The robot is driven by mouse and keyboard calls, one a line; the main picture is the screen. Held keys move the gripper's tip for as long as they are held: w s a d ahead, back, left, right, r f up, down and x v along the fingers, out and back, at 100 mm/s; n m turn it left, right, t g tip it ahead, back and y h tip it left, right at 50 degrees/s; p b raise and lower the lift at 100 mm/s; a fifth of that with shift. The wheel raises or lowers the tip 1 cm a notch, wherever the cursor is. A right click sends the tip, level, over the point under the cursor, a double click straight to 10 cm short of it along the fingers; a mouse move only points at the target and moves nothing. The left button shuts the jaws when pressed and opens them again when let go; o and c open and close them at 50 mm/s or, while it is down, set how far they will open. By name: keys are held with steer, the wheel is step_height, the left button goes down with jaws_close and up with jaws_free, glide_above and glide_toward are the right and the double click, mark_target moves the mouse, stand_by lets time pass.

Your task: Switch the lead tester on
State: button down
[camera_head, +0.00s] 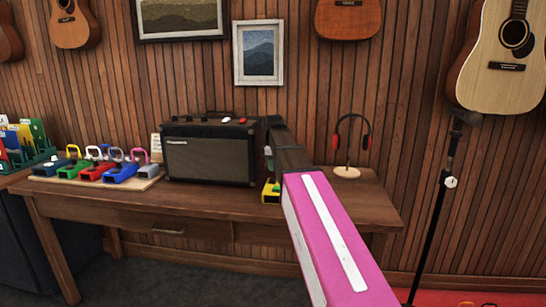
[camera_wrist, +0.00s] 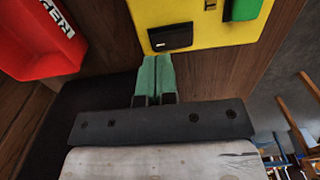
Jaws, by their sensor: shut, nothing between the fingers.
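The lead tester looks to be the yellow box on the table, seen in the head view (camera_head: 270,193) partly behind my arm. In the wrist view the yellow box (camera_wrist: 205,40) fills the top middle. A black rocker switch (camera_wrist: 170,37) sits on its near left part, and a green part (camera_wrist: 245,8) is at its upper right. My gripper (camera_wrist: 155,58) is shut with its green fingers together and empty. The fingertips are just below the switch in the picture; I cannot tell whether they touch the box. The gripper's tips are hidden in the head view.
A black amplifier (camera_head: 210,150) stands left of the yellow box. A headphone stand (camera_head: 347,172) is to the right. Several coloured clamp-like items (camera_head: 95,168) sit on a board at left. A red object with white letters (camera_wrist: 40,40) is at the upper left in the wrist view.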

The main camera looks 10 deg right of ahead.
mark_target(272, 181)
steer(key=shift+f, duration=0.7)
steer(key=shift+r, duration=0.2)
steer(key=shift+s+a+r, duration=0.25)
steer(key=shift+s+r, duration=0.05)
steer(key=shift+s, duration=0.4)
steer(key=shift+a+r, duration=0.1)
steer(key=shift+r, duration=0.55)
step_height(272, 181, up, 13)
steer(key=s, duration=0.2)
steer(key=shift+a+f, duration=0.2)
